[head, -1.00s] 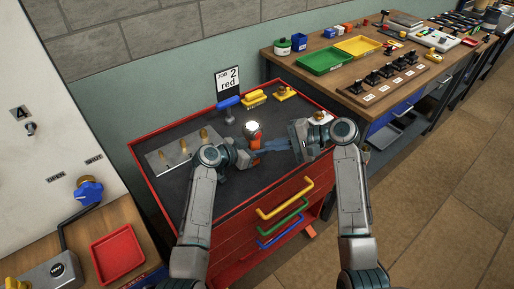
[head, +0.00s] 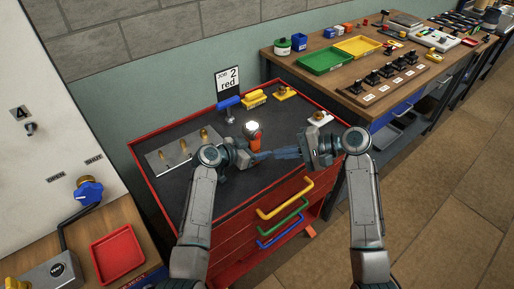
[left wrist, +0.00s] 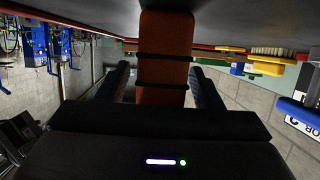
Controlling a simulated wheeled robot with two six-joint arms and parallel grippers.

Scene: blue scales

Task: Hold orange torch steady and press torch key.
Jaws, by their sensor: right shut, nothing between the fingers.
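The orange torch (head: 255,142) stands upright on the dark top of the red cabinet, its round head bright white. My left gripper (head: 259,154) is at its lower body. The torch key cannot be made out.
A metal plate with brass pieces (head: 185,148) lies left on the cabinet (head: 150,183). Blue (head: 228,103) and yellow (head: 254,98) items and a job sign (head: 229,80) stand at the back. A white item (head: 320,118) is at right. The cabinet top's front is clear.

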